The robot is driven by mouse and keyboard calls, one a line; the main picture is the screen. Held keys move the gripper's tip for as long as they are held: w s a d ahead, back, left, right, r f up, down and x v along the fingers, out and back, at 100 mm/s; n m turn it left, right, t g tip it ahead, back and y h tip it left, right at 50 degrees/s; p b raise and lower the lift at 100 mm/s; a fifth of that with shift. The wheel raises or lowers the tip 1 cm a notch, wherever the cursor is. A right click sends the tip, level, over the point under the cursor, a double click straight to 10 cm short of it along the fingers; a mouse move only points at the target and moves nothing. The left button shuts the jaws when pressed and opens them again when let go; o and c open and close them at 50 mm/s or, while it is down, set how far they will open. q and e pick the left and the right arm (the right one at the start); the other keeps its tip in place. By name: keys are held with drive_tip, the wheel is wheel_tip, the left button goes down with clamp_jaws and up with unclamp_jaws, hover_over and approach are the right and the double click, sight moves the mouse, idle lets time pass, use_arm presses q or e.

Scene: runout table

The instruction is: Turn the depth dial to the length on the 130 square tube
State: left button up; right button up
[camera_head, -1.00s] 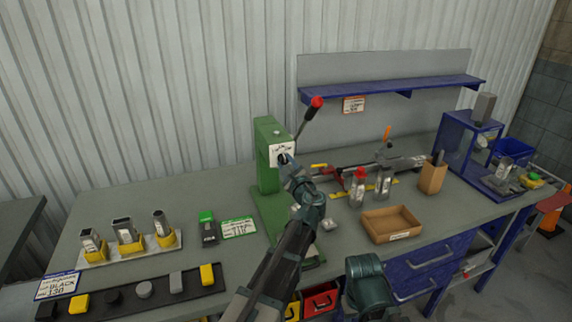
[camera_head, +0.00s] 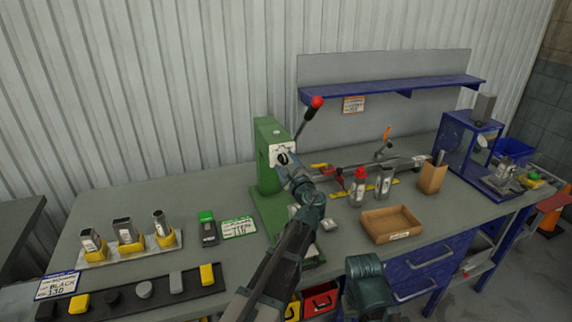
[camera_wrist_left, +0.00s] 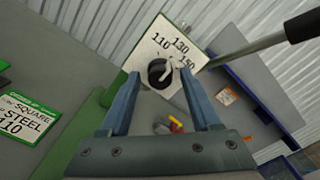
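The depth dial (camera_head: 283,158) is a black knob on a white plate on the green press (camera_head: 268,150). In the left wrist view the dial (camera_wrist_left: 160,72) has a pale pointer, with 110, 130 and 150 printed around it; I cannot tell its exact setting. My left gripper (camera_head: 288,170) is in front of the dial; in the wrist view its fingers (camera_wrist_left: 161,76) are apart, with the dial showing between the tips. Contact is not visible. Metal tubes (camera_head: 124,232) stand in yellow holders. A green-edged card (camera_wrist_left: 28,115) reads SQUARE, STEEL, 110.
The press lever with a red knob (camera_head: 317,102) rises beside the dial. A blue-edged card (camera_head: 57,286) reads BLACK 130. A black strip (camera_head: 130,303) holds several end caps. A cardboard tray (camera_head: 390,225) and bottles (camera_head: 359,187) stand to the right. The table's back left is clear.

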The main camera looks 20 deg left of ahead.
use_arm(q)
drive_tip(key=v, duration=1.3)
drive_tip(key=shift+s+d, duration=0.25)
drive_tip(key=shift+s, duration=0.05)
